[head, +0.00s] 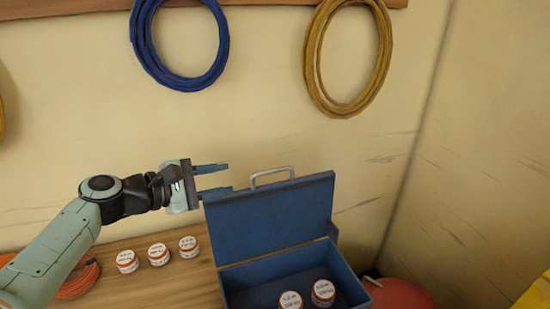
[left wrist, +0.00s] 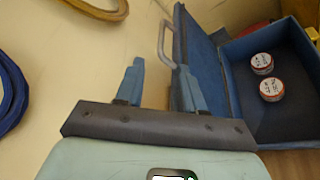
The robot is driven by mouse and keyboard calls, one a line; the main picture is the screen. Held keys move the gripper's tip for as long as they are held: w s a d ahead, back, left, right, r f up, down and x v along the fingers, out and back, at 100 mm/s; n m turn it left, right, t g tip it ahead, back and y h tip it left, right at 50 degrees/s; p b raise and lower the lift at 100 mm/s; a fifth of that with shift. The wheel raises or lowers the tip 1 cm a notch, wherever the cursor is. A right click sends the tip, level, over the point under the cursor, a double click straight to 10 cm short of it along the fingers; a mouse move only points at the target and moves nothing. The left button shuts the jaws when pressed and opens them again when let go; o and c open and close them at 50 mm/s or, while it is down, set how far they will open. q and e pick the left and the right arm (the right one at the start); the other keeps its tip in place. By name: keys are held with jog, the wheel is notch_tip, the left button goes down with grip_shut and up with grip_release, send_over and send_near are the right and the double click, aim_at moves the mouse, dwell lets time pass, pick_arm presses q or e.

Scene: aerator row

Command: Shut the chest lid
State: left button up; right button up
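A blue chest (head: 262,275) stands on the wooden bench with its lid (head: 270,222) raised roughly upright. A light grey handle (head: 272,174) is on the lid's top edge. Two white-and-red jars (head: 322,292) lie inside the chest. My left gripper (head: 218,178) is open and empty at the lid's upper left corner, its fingers pointing right. In the left wrist view, its fingertips (left wrist: 158,72) are near the lid (left wrist: 194,60) and handle (left wrist: 166,42); I cannot tell whether the lower finger touches the lid. My right gripper is not in view.
Several jars, one of them here (head: 159,254), stand on the bench (head: 185,285) left of the chest. An orange coil (head: 80,280) lies farther left. Blue (head: 146,62) and yellow (head: 312,75) hoses hang on the wall. A red round thing (head: 400,293) is right of the chest.

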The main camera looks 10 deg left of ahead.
aim_at(269, 172)
pick_arm(q)
jog(key=p+x, duration=0.2)
jog(key=x, duration=1)
jog(key=shift+w+d, duration=0.2)
jog(key=shift+d, duration=0.2)
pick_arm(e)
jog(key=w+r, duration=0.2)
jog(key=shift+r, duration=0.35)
pick_arm(q)
jog(key=shift+s, duration=0.1)
grip_shut()
